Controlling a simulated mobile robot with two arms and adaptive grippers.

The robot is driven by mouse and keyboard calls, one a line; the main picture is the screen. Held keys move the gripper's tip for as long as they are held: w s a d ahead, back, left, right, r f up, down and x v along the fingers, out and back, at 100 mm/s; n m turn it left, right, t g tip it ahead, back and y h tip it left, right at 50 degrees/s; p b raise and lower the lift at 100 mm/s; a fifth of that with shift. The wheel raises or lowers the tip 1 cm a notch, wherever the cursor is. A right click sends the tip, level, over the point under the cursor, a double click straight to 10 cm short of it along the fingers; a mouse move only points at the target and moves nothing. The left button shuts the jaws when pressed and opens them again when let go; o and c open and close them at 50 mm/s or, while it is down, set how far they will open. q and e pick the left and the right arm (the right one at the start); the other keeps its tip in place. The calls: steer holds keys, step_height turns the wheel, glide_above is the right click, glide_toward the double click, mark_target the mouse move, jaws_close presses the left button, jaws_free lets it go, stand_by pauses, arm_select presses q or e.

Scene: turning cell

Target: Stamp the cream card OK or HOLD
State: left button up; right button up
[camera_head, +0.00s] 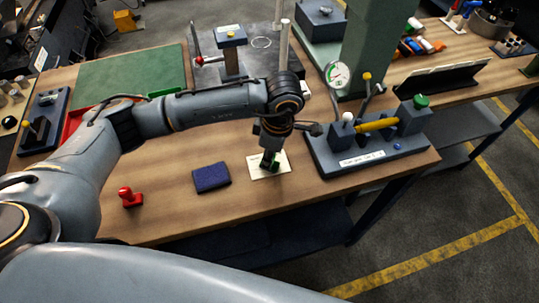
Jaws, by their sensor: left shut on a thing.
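The cream card (257,171) lies flat on the wooden bench, to the right of a dark blue pad (211,177). My left gripper (269,158) points down over the card and is shut on a green stamp (274,166). The stamp's lower end is at the card's surface; I cannot tell whether it touches. The gripper hides part of the card, and any mark under it. My right gripper is not in view.
A grey gauge fixture (372,160) with a dial (338,74) and yellow part stands right of the card. A green mat (133,78) and a red tray (76,118) lie at the back left. The bench (165,215) is clear near its front edge.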

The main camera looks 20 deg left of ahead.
arm_select(q)
steer(key=shift+f, duration=0.15)
stand_by(0.3)
steer(key=shift+s+f+b, duration=0.15)
steer(key=shift+b, duration=0.4)
stand_by(1.2)
step_height(320, 180, up, 2)
steer(key=shift+p, duration=0.5)
steer(key=shift+r+p, duration=1)
steer(key=shift+r, duration=1.65)
steer(key=shift+d, duration=0.1)
